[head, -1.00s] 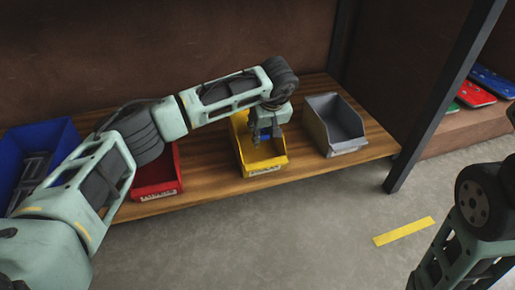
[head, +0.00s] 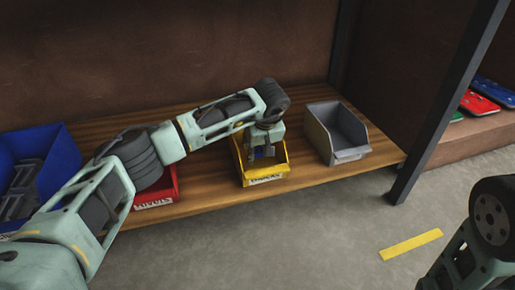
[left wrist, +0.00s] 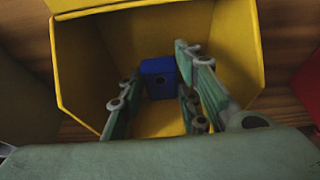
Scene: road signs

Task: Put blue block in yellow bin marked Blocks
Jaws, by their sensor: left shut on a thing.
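The yellow bin (head: 283,168) stands on the wooden shelf, with a white label on its front. My left gripper (head: 261,153) points down into it. In the left wrist view the blue block (left wrist: 160,75) is between the fingers of my left gripper (left wrist: 160,98), inside the yellow bin (left wrist: 82,55). The gripper is shut on the block. The block is hidden in the head view, and I cannot tell whether it touches the bin floor. My right gripper is out of view; only part of my right arm shows at the right edge.
A red bin (head: 157,190) stands left of the yellow one, and a grey bin (head: 318,137) right of it. A blue bin (head: 60,150) with grey items is at the far left. A dark shelf post (head: 425,125) rises at the right.

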